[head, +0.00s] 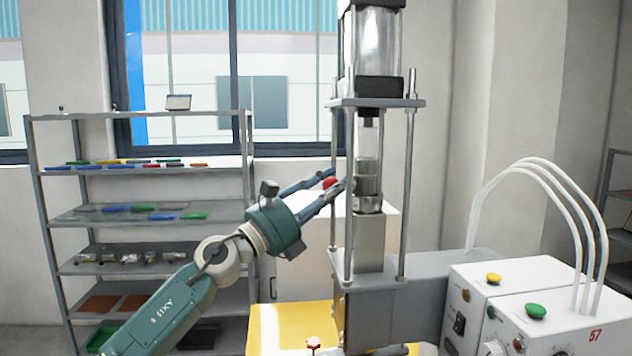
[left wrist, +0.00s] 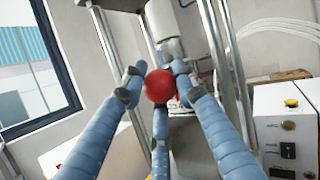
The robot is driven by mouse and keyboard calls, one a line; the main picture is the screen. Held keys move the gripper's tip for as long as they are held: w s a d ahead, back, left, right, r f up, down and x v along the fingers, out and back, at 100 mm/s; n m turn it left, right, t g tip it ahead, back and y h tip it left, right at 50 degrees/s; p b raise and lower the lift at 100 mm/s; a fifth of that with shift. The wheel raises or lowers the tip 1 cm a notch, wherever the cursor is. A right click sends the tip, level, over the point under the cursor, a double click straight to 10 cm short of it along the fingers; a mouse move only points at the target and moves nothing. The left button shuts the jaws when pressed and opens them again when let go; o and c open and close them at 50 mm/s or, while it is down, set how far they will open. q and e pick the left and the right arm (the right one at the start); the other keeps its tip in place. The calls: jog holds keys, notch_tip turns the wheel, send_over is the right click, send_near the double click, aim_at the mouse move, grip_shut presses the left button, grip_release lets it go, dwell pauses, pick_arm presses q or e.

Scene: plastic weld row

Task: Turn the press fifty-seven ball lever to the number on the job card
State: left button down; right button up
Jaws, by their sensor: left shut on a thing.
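The press (head: 368,240) stands right of centre, with upright rods and a metal cylinder on top. The red ball (head: 330,183) of its lever is at the press's left side, partly covered by my fingers. My left gripper (head: 335,182) reaches in from the left and is shut on the ball. In the left wrist view the red ball (left wrist: 160,86) sits between the blue fingers (left wrist: 155,85). The lever's arm and any number scale are hidden or too small to read. I cannot make out a job card for certain. My right gripper is not in view.
White control boxes (head: 545,322) stand at the right, one marked 57, with yellow and green buttons and white hoses. A yellow surface (head: 280,325) with a red knob (head: 313,342) is below. A grey shelf (head: 150,225) with coloured parts stands at the left under a window.

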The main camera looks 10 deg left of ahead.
pick_arm(q)
jog(key=shift+a+r, duration=0.1)
jog(key=shift+r, duration=0.2)
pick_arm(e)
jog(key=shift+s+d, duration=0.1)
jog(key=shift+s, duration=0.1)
pick_arm(q)
jog(key=c, duration=1.5)
grip_release()
jog(key=shift+o, duration=0.8)
jog(key=shift+f, duration=0.2)
jog(key=shift+s+a+f, duration=0.15)
jog(key=shift+s, duration=0.05)
jog(key=v, duration=1.1)
jog(key=shift+s, duration=0.15)
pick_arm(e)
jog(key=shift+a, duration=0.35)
pick_arm(q)
jog(key=shift+a, duration=0.2)
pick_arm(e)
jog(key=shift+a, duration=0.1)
